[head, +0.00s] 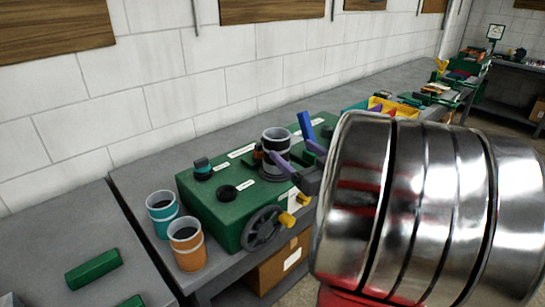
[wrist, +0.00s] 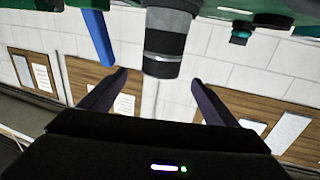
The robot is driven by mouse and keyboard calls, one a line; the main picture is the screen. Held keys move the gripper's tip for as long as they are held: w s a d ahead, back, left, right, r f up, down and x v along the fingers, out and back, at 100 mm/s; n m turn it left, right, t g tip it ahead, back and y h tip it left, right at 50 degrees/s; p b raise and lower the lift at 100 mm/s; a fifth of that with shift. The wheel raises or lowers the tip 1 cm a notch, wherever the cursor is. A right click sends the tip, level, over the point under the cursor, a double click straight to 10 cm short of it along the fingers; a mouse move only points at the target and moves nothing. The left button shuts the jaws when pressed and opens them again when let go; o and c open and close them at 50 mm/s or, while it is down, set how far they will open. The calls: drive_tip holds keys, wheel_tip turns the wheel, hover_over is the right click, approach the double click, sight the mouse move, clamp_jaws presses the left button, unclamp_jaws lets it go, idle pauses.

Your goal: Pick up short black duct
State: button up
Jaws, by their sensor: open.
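The short black duct (head: 275,150) appears to be the dark upright cylinder with a pale rim and grey band, standing on a round dark base on the green machine (head: 215,215). In the wrist view, which looks upside down, the duct (wrist: 164,45) hangs from the top, centred between my fingers. My gripper (head: 289,149) is open, with purple fingers pointing at the duct from the right. The gripper (wrist: 160,76) is empty in the wrist view, a finger on each side with gaps. One finger overlaps the duct's lower right side in the head view.
A blue post (head: 306,126) stands close beside the duct. A teal-topped knob (head: 203,168) and a black knob (head: 228,192) sit to the left. A teal cup (head: 162,214) and an orange cup (head: 187,246) stand at the front left. A handwheel (head: 263,231) juts from the machine.

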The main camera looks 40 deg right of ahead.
sight(284, 144)
drive_tip(key=shift+w+d, duration=0.15)
drive_tip(key=shift+w, duration=0.55)
drive_tip(key=shift+w+d, duration=0.15)
drive_tip(key=shift+w, duration=0.5)
drive_tip(key=shift+w+d+f, duration=0.1)
drive_tip(key=shift+w+d, duration=0.1)
drive_tip(key=shift+w, duration=1.1)
drive_tip(key=shift+w+d+f, duration=0.1)
drive_tip(key=shift+w+d, duration=0.05)
drive_tip(key=shift+w, duration=1.15)
drive_tip(key=shift+r, duration=0.1)
drive_tip(key=c, duration=1.6)
